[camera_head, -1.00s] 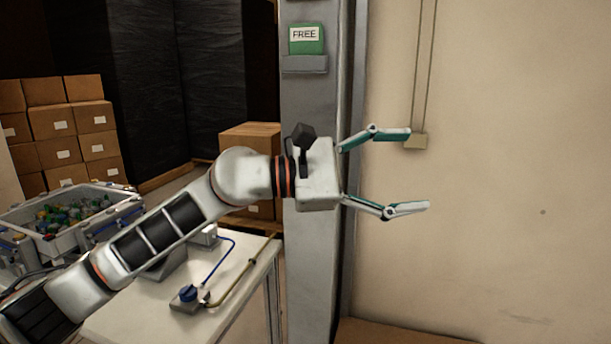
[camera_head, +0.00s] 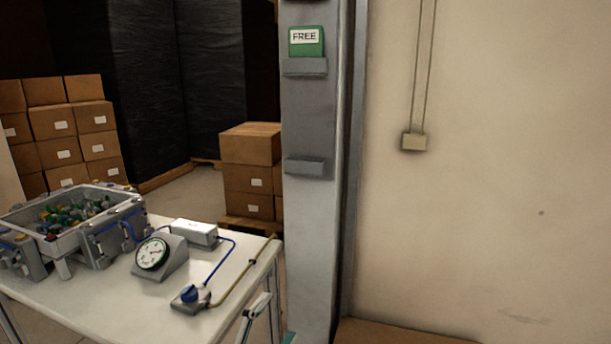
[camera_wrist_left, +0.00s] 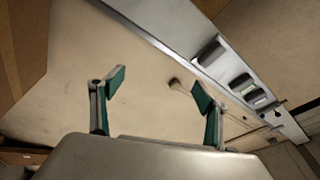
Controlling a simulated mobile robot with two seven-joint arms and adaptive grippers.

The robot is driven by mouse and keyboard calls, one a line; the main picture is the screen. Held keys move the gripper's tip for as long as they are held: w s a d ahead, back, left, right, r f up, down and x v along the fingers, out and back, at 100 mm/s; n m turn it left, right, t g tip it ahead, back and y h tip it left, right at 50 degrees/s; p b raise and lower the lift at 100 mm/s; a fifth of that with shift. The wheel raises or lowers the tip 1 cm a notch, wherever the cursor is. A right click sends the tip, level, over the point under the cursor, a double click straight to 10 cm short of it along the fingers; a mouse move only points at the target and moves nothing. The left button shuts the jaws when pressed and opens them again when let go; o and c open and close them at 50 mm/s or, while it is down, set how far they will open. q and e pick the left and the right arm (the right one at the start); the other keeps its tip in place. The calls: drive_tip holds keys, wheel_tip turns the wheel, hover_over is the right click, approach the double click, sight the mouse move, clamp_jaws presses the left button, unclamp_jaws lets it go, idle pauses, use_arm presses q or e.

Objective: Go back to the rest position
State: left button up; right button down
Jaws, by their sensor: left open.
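My left gripper (camera_wrist_left: 157,90) is open and empty in the left wrist view, its two teal-padded fingers spread apart. In the head view only part of my left gripper (camera_head: 266,316) shows at the bottom edge, low by the table's right end; the rest of it and the arm are out of the frame. My right gripper is in neither view.
A white table (camera_head: 220,320) carries a dial gauge (camera_head: 153,253), a blue-knobbed box (camera_head: 190,297) and a crate (camera_head: 65,243) of small coloured items. A grey post (camera_head: 310,225) holds a green FREE card (camera_head: 306,41); its lower holder (camera_head: 305,167) looks empty. Boxes stand behind.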

use_arm(q)
drive_tip(key=s+a+f+n+g+y, duration=0.2)
drive_tip(key=s+a+f+n, duration=0.2)
drive_tip(key=s+f, duration=0.4)
drive_tip(key=s+a+f+n+g+y, duration=0.2)
drive_tip(key=s+a+f+n, duration=0.3)
drive_tip(key=s+f, duration=0.3)
drive_tip(key=s+a+f+n+g+y, duration=0.2)
drive_tip(key=s+a+f+n, duration=0.3)
drive_tip(key=s+f, duration=0.3)
wheel_tip(320, 180, down, 4)
drive_tip(key=shift+f+n+g+y, duration=0.15)
drive_tip(key=shift+n+g+y, duration=0.25)
drive_tip(key=shift+n+y, duration=0.1)
